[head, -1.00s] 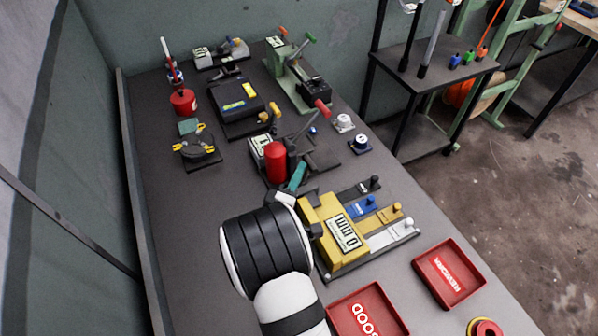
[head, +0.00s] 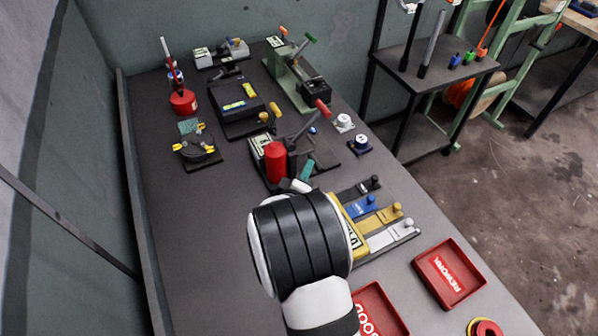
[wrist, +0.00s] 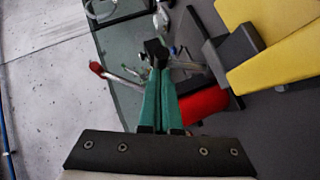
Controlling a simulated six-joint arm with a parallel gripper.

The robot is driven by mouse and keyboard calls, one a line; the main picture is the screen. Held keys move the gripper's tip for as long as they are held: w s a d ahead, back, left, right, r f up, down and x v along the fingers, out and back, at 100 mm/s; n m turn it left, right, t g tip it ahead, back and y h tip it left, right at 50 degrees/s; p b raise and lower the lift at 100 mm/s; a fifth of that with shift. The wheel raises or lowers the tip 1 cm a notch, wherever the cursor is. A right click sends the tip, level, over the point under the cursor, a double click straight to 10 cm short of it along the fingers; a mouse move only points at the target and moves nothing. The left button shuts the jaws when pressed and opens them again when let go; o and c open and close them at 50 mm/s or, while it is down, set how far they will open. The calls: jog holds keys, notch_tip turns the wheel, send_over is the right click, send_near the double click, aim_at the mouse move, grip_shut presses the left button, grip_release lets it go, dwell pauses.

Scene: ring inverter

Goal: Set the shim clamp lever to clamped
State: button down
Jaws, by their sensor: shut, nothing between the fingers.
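My gripper (head: 308,168) has teal fingers and is shut and empty. It is beyond the block's far end, near a red cylinder (head: 275,163). In the wrist view the closed fingers (wrist: 156,58) pass in front of that cylinder (wrist: 203,103).
Red GOOD (head: 378,308) and REWORK (head: 450,275) trays lie at the near right. A black device (head: 238,105), a green press (head: 293,85) and a red stand (head: 183,102) are farther back.

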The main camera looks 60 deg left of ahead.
aim_at(322, 168)
jog(key=w+g, duration=0.1)
jog(key=w+m+g, duration=0.1)
jog(key=w+m+g+h, duration=0.1)
jog(key=shift+w+f, duration=0.2)
jog(key=shift+f, duration=0.1)
jog(key=shift+w+f+g, duration=0.2)
jog(key=shift+w+g, duration=0.05)
jog(key=shift+g, duration=0.05)
jog(key=shift+w+f, duration=0.85)
jog(key=shift+w, duration=0.2)
jog(key=shift+w+f, duration=0.1)
jog(key=shift+f, duration=0.05)
jog(key=s+d+r, duration=0.3)
jog(key=d+r, duration=0.4)
jog(key=r, duration=0.3)
jog(key=shift+s+r, duration=0.35)
jog(key=shift+r, duration=0.05)
